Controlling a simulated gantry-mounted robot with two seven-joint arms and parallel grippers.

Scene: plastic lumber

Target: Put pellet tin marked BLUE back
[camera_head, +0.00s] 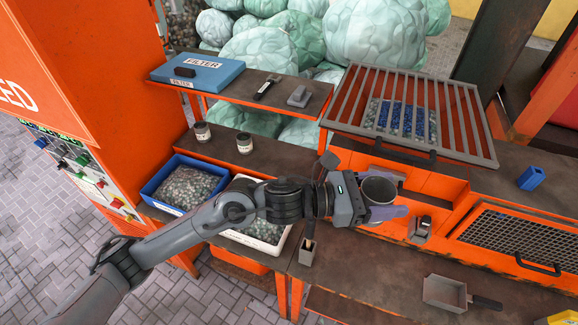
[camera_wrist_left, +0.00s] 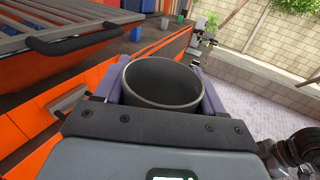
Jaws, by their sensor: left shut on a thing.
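My left gripper (camera_head: 382,196) is shut on an open-topped grey tin (camera_head: 379,188), held upright above the front of the orange bench. In the left wrist view the tin (camera_wrist_left: 162,80) sits between the two purple fingers; its inside looks dark and empty, and no label on it can be read. Two small lidded tins with pale labels, one at the left (camera_head: 202,132) and one to its right (camera_head: 244,143), stand on the lower shelf; their print is too small to read. My right gripper is not in view that I can make out.
A barred grate (camera_head: 450,135) covers blue and grey pellets behind the held tin. A blue bin (camera_head: 152,187) of pellets stands left. A blue FILTER box (camera_head: 197,72) lies on the upper shelf (camera_head: 245,92). A scoop-like pan (camera_head: 444,292) lies front right. The lower shelf (camera_head: 285,160) has free room.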

